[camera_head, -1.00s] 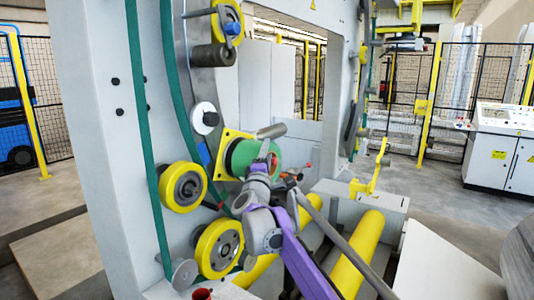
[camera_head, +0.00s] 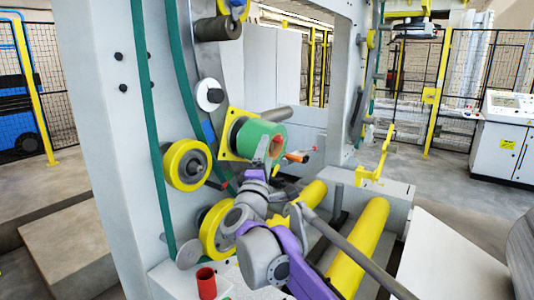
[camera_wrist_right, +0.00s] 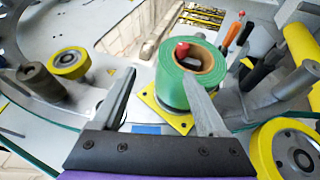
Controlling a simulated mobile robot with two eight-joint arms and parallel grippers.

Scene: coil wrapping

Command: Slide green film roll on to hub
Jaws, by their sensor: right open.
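The green film roll (camera_head: 258,148) sits at the yellow square plate (camera_head: 227,146) on the machine's upright frame, its open end facing outward. In the right wrist view the roll (camera_wrist_right: 172,95) stands against the plate (camera_wrist_right: 148,104), and a red knob (camera_wrist_right: 182,48) shows at the mouth of its hollow core. The hub itself is mostly hidden by the roll. My right gripper (camera_head: 270,158) is just in front of the roll in the head view. In the right wrist view its fingers (camera_wrist_right: 160,76) are spread, one left of the roll and one overlapping its lower right side. My left gripper is not in view.
Yellow-rimmed wheels (camera_head: 187,165) sit left of and below the roll. Yellow rollers (camera_head: 358,250) lie low at the right.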

